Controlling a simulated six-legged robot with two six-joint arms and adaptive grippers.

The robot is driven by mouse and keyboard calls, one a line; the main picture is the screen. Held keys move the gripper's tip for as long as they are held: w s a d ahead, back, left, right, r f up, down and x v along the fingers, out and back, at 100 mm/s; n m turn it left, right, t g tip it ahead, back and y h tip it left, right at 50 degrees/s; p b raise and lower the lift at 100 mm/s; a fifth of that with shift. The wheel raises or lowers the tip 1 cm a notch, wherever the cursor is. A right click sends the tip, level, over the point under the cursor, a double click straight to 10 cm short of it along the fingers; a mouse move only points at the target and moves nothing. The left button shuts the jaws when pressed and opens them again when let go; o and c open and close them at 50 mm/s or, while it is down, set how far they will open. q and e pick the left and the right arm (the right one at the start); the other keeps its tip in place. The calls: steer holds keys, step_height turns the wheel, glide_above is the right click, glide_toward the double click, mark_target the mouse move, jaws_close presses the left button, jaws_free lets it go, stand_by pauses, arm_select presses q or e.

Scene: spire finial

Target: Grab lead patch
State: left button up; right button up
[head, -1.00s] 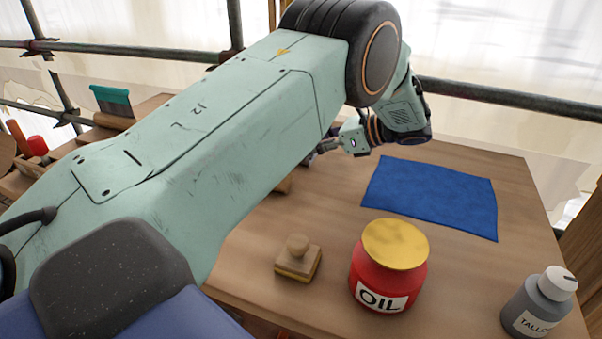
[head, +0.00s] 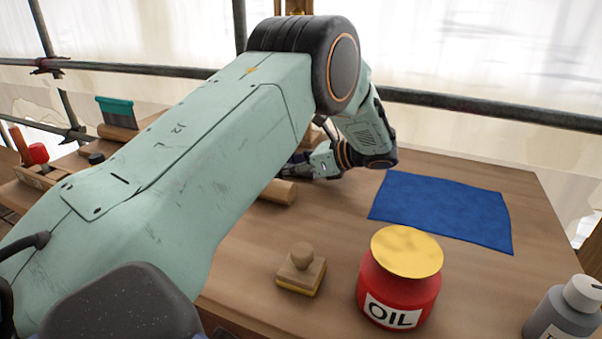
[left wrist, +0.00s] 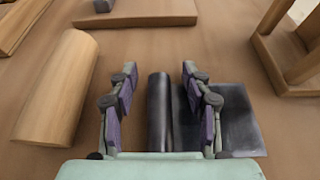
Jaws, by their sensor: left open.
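The lead patch (left wrist: 235,120) shows in the left wrist view as a dark grey sheet lying flat on the wooden bench. A dark grey rolled part (left wrist: 160,112) lies along its left side; I cannot tell whether the two are joined. My left gripper (left wrist: 160,78) is open, with one finger on each side of the roll. The right finger overlaps the flat sheet in the picture. I cannot tell whether the fingers touch either. In the head view my left gripper (head: 298,164) is low over the bench, and my arm hides the patch. My right gripper is not in view.
A wooden cylinder (left wrist: 60,90) lies left of the gripper, and a wooden frame (left wrist: 290,50) stands at right. In the head view, a blue cloth (head: 445,210), a red oil jar (head: 398,285), a wooden stamp-like block (head: 301,272) and a tallow bottle (head: 565,312) occupy the bench's right side.

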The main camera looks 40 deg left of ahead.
arm_select(q)
steer(key=shift+d+r, duration=0.1)
steer(key=shift+d, duration=0.05)
steer(key=shift+c, duration=0.9)
steer(key=c, duration=0.4)
jaws_close()
